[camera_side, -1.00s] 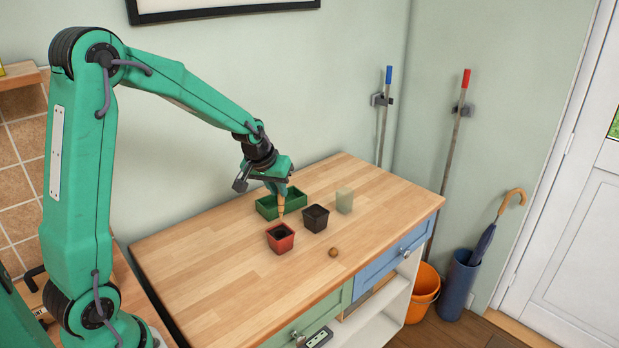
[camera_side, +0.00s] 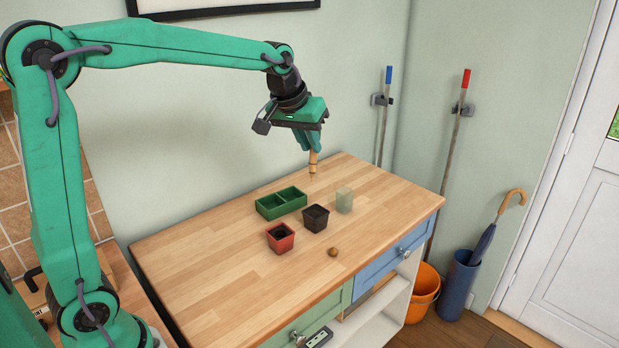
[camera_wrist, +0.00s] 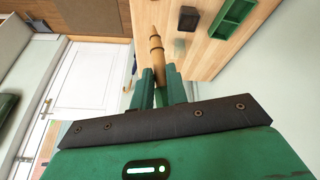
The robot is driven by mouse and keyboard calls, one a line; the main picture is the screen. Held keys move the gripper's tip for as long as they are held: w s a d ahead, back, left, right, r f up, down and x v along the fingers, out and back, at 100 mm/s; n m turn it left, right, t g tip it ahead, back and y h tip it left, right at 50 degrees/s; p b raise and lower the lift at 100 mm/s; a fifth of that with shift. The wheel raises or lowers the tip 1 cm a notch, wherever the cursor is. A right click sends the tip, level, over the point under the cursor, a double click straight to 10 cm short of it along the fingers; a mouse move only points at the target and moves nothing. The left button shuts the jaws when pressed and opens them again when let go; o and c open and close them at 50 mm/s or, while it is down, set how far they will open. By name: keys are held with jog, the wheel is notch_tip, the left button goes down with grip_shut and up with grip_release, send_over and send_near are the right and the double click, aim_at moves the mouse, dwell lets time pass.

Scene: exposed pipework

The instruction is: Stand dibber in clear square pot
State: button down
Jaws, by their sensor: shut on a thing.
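My gripper (camera_side: 311,150) is shut on the wooden dibber (camera_side: 313,164) and holds it roughly upright, its tip pointing down, in the air above the back of the worktop. In the wrist view the dibber (camera_wrist: 156,44) sticks out from between the green fingers of my gripper (camera_wrist: 159,76). The clear square pot (camera_side: 344,200) stands upright on the worktop, below and to the right of the dibber in the side view. The dibber is apart from the pot.
A green two-compartment tray (camera_side: 281,203), a black pot (camera_side: 315,218) and a red pot (camera_side: 280,238) stand left of the clear pot. A small brown ball (camera_side: 333,252) lies near the front edge. The left part of the wooden worktop (camera_side: 200,255) is clear.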

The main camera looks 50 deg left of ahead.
jog(key=s+d+r, duration=0.1)
jog(key=d+r, duration=0.2)
jog(key=r, duration=0.2)
jog(key=w+a+f+m+t, duration=0.1)
jog(key=w+a+f, duration=0.15)
jog(key=w, duration=0.35)
jog(key=w+a+f+t, duration=0.1)
jog(key=w+a+f, duration=0.1)
jog(key=w+f, duration=0.25)
jog(key=w+a+f+t+y, duration=0.1)
jog(key=w+a+f, duration=0.75)
jog(key=w, duration=0.25)
notch_tip(320, 180, down, 9)
jog(key=shift+s+d+m, duration=0.15)
jog(key=shift+d+m, duration=0.15)
jog(key=shift+m, duration=0.1)
jog(key=shift+f, duration=0.35)
jog(key=c, duration=1.4)
grip_release()
jog(key=shift+r, duration=0.15)
